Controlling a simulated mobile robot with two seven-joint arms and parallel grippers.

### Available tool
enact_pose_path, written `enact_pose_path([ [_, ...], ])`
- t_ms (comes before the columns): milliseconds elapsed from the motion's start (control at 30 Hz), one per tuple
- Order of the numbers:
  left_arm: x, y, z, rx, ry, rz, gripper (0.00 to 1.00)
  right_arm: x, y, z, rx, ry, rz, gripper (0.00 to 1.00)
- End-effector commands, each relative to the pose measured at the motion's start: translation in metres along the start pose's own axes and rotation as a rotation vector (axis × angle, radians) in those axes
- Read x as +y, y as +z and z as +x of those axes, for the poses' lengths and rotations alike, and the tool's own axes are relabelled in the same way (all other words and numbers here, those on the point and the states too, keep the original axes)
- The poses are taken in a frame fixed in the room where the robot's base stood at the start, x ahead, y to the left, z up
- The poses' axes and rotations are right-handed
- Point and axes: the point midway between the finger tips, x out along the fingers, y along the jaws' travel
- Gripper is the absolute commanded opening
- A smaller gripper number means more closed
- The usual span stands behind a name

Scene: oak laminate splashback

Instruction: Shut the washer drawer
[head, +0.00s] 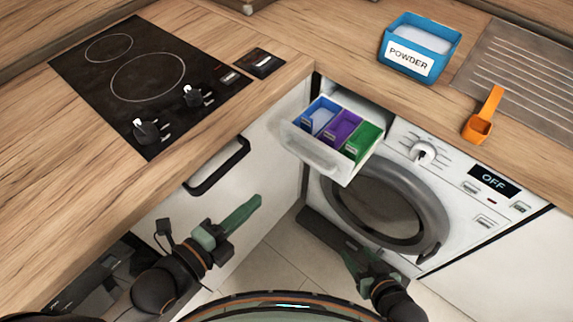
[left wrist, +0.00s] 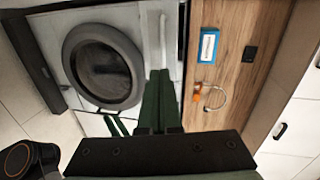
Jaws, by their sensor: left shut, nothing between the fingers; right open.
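The washer drawer (head: 320,155) is pulled out from the upper left of the white washer (head: 462,205). It has blue, purple and green compartments. A pale strip beyond my fingertips in the left wrist view (left wrist: 155,35) looks like part of the drawer, but I cannot be sure. My left gripper (head: 258,200) is shut and empty, left of and nearer than the drawer, apart from it. Its closed fingers show in the left wrist view (left wrist: 160,75). My right gripper (head: 325,232) is open and empty, below the drawer, in front of the round washer door (head: 385,208).
A blue powder box (head: 420,45) and an orange scoop (head: 482,120) stand on the wooden counter above the washer. A black hob (head: 150,80) is at the left. A cupboard door with a black handle (head: 218,168) is left of the drawer.

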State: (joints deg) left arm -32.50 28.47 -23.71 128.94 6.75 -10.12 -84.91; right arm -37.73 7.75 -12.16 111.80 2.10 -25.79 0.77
Motion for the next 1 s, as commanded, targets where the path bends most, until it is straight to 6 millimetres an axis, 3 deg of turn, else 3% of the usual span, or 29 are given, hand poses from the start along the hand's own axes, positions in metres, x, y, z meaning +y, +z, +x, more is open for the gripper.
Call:
enact_pose_path([
  [267,-0.005,-0.003,0.015,0.011,-0.016,0.058,0.0,-0.001,0.0,0.001,0.001,-0.002,-0.001,0.57],
  [700,-0.006,-0.004,0.101,0.012,-0.016,0.054,0.0,-0.003,0.001,0.005,0.003,-0.007,-0.003,0.57],
  [1000,-0.006,-0.004,0.136,0.011,-0.013,0.054,0.0,-0.003,0.002,0.007,0.001,-0.01,-0.003,0.57],
])
